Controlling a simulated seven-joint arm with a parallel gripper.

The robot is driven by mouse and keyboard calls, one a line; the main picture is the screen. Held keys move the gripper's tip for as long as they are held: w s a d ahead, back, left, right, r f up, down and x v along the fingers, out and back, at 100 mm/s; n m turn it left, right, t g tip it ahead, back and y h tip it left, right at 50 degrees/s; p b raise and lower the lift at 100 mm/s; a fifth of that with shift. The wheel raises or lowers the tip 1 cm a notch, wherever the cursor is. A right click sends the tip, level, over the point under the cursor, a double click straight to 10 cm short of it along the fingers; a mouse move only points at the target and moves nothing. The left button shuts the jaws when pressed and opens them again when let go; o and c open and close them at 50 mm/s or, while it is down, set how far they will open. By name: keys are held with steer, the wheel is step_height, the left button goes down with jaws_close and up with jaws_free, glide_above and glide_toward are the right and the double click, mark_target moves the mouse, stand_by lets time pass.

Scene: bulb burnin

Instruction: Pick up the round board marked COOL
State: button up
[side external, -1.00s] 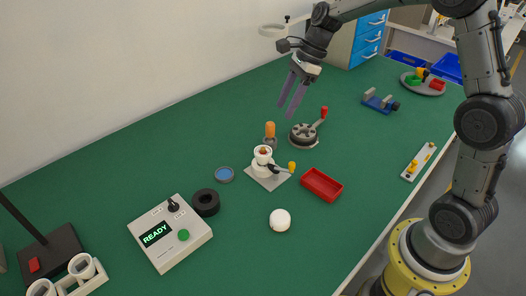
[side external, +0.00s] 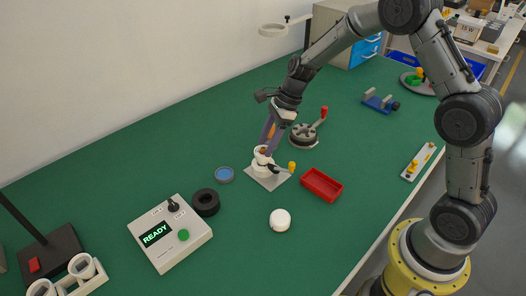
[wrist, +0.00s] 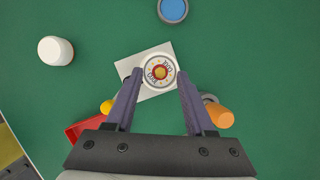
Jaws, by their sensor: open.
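A small round white board (wrist: 160,70) with dark lettering around its rim and a red-and-yellow centre shows in the wrist view. The lettering is small and turned, so I cannot read it surely. The board sits on a white holder on a pale square plate (wrist: 146,92); the holder shows in the side view (side external: 262,169). My gripper (wrist: 161,75) is open, with its two purple fingers on either side of the board in the wrist view. In the side view my gripper (side external: 266,149) is just above the holder, partly covering the board. Contact cannot be told.
An orange-topped post (wrist: 219,115) stands close beside the fingers. A yellow-knobbed lever (side external: 292,166) and red tray (side external: 321,184) are to the right. A white round piece (side external: 280,220), blue dish (side external: 224,174), black ring (side external: 206,202) and READY box (side external: 170,234) lie in front.

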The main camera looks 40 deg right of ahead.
steer(key=shift+a+f, duration=0.15)
steer(key=shift+f, duration=0.25)
steer(key=shift+s, duration=0.1)
steer(key=shift+c, duration=0.2)
steer(key=shift+f, duration=0.1)
jaws_close()
stand_by(0.7)
